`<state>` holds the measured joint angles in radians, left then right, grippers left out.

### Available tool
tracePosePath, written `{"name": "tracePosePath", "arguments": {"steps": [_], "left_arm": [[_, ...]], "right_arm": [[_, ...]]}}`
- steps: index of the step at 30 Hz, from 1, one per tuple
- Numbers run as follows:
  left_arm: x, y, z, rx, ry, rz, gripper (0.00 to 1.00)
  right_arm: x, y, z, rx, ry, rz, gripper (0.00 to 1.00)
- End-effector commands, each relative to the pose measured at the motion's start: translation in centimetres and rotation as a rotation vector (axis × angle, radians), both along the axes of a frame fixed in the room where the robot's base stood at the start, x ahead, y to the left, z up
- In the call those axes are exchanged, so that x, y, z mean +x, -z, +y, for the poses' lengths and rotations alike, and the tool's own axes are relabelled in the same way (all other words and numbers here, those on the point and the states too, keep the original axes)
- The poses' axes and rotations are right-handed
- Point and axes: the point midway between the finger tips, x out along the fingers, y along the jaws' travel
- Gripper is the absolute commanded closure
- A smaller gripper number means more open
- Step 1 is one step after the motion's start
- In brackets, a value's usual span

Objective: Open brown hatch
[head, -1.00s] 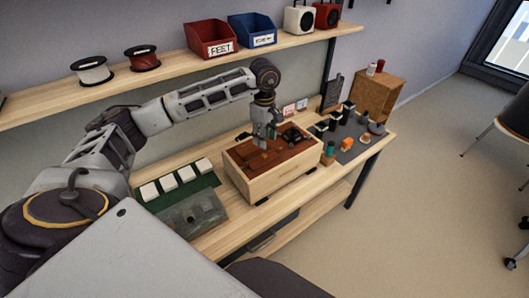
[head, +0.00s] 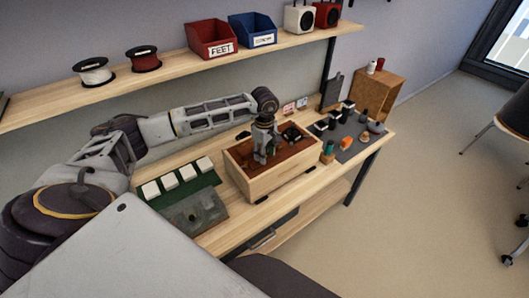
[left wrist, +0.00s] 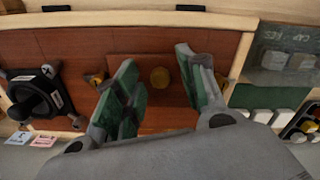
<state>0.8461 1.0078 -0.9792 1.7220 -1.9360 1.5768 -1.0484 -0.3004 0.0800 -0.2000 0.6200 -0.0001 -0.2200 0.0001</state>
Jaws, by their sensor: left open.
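The brown hatch (left wrist: 155,119) is a reddish-brown panel with a round brass-coloured knob (left wrist: 160,77), set in the top of a pale wooden box (head: 275,180). It lies flat and looks closed. Small brass-coloured pieces sit at its left (left wrist: 97,80) and right (left wrist: 222,80). My left gripper (left wrist: 156,62) is open over the hatch, with its green-padded fingers on either side of the knob and nothing between them but the knob below. In the head view the left gripper (head: 262,156) is low over the box top and hides part of it. My right gripper is not in view.
A black round part on a square mount (left wrist: 38,92) sits on the box top beside the hatch. A green mat with white blocks (head: 205,183) lies left of the box. A grey mat (head: 350,152) with several small parts lies right. A shelf (head: 190,70) runs above the bench.

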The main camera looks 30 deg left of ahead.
Motion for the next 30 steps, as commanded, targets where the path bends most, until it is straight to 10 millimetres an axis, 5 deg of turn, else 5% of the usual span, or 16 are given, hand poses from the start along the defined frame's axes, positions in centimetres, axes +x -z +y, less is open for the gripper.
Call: {"name": "tracePosePath", "arguments": {"steps": [3,12,30], "left_arm": [[0.0,0.0,-0.01,0.0,0.0,0.0,0.62],[0.0,-0.02,-0.01,0.0,0.0,0.0,1.0],[0.08,-0.37,0.24,-0.033,-0.002,0.017,1.0]], "right_arm": [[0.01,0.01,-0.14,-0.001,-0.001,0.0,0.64],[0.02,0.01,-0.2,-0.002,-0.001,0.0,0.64],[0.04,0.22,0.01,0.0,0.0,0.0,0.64]]}}
